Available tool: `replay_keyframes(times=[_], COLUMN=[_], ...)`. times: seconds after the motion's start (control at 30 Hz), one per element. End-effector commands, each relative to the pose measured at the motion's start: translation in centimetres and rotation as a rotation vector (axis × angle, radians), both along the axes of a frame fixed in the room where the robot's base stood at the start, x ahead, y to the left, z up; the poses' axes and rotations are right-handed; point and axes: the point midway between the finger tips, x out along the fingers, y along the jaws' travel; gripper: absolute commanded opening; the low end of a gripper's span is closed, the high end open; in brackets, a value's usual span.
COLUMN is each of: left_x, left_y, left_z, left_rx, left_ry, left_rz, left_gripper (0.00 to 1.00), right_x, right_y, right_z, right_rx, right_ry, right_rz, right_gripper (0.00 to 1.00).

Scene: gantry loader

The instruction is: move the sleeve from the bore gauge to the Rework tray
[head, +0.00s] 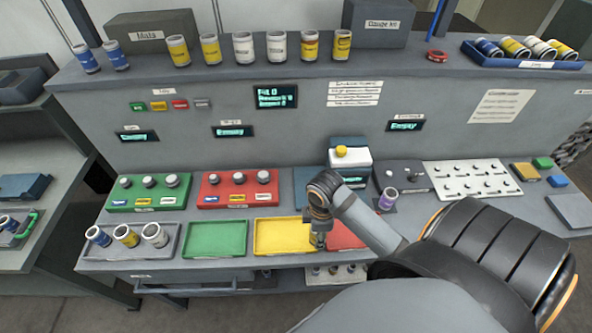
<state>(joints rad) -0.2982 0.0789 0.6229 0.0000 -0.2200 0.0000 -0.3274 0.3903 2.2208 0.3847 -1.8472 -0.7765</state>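A purple sleeve (387,200) with a pale top stands upright right of my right forearm, by a dark block on the bench; its base is partly hidden. I cannot read a label naming the bore gauge there. Three flat trays lie along the front edge: green (215,253), yellow (283,250) and red (345,242). No tray name is legible; the display's order of counts suggests yellow is Rework. My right gripper (318,243) points down at the border of the yellow and red trays, left of the sleeve. Its fingers are too small to judge. My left gripper is out of view.
A grey tray (92,252) with several sleeves lies at the front left. Green (116,202) and red (205,200) plug racks stand behind the trays. A white device with a yellow knob (349,165) and a white peg board (430,166) stand further back. My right arm covers the front right.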

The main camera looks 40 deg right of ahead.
Motion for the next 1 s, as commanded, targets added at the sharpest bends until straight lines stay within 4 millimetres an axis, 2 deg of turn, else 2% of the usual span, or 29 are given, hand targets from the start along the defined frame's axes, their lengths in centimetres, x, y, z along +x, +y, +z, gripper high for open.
replay_keyframes(times=[0.1, 0.2, 0.33, 0.63, 0.7, 0.83, 1.0], left_x=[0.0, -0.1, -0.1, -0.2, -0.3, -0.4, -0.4], left_y=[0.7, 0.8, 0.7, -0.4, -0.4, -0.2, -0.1], left_z=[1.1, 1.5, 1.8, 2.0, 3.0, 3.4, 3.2], left_rx=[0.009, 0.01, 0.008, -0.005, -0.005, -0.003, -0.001], left_ry=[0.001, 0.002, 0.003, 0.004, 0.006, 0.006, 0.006], left_rz=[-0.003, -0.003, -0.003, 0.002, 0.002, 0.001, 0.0], left_gripper=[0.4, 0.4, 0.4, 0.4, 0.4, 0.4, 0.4], right_x=[3.4, 5.0, 6.7, 7.9, 7.7, 7.8, 7.8], right_y=[0.7, 0.7, 0.8, 1.0, 0.9, 0.8, 0.8], right_z=[-0.9, -3.4, -5.6, -7.1, -8.1, -9.8, -10.1], right_rx=[0.009, 0.003, 0.001, 0.001, 0.0, -0.001, -0.001], right_ry=[0.0, 0.004, 0.002, 0.0, 0.006, 0.002, 0.0], right_rz=[-0.002, 0.0, 0.002, 0.002, 0.002, 0.003, 0.003], right_gripper=[0.0, 0.0, 0.0, 0.0, 0.0, 0.0, 0.0])
